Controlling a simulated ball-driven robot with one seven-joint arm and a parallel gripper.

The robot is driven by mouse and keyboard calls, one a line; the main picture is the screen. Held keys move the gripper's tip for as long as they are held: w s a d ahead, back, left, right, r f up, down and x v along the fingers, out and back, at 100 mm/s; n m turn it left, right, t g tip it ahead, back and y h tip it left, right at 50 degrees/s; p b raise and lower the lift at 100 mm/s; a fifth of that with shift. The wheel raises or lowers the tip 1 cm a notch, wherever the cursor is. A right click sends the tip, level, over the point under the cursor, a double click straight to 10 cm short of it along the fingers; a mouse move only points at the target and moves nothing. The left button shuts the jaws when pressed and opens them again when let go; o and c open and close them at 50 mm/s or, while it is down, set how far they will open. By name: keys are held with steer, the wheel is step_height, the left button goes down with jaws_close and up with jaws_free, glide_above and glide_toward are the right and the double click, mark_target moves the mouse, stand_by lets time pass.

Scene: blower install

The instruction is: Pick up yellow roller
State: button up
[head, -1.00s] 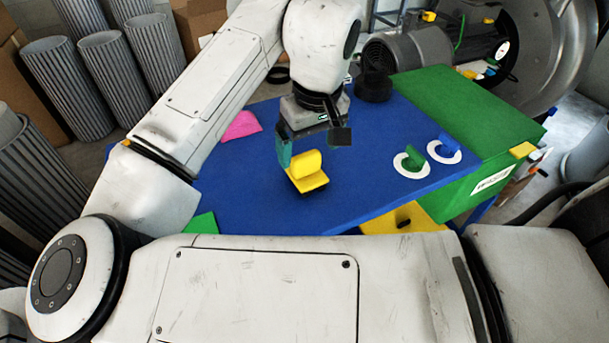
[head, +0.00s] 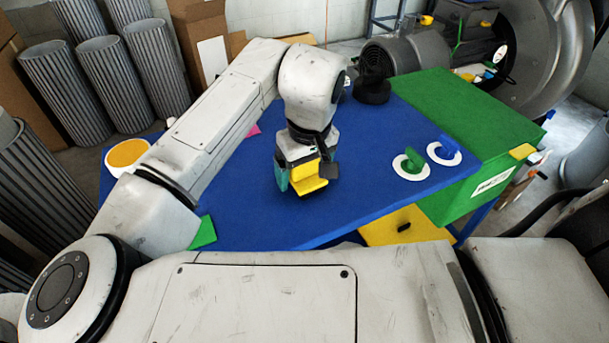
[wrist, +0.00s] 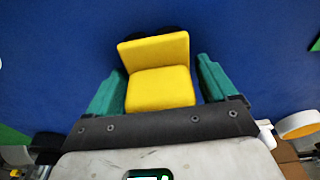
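The yellow roller (head: 308,186) is on the blue table (head: 350,215), under my gripper (head: 303,180). In the wrist view the yellow roller (wrist: 158,75) shows an upright back plate and a blocky lower part. My gripper (wrist: 160,90) has its two teal fingers on either side of the roller. Narrow gaps show between the fingers and the roller, so the gripper looks open around it. In the head view my gripper's palm and wrist hide the roller's upper part.
Green (head: 410,165) and blue (head: 445,151) hook-shaped pieces stand on white rings to the right, near a green box (head: 490,135). A black round part (head: 372,91) stands at the back. A yellow plate (head: 400,229) is at the front edge. Blue table around the roller is clear.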

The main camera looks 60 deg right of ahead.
steer(key=c, duration=1)
steer(key=shift+r, duration=0.1)
steer(key=shift+r, duration=0.55)
steer(key=s+d+r+p, duration=0.2)
steer(key=s+r+p, duration=0.1)
steer(key=s+r, duration=0.8)
steer(key=s, duration=0.2)
steer(key=shift+s+d+r+p, duration=0.3)
steer(key=shift+s+d+r, duration=0.05)
steer(key=shift+s+r, duration=0.05)
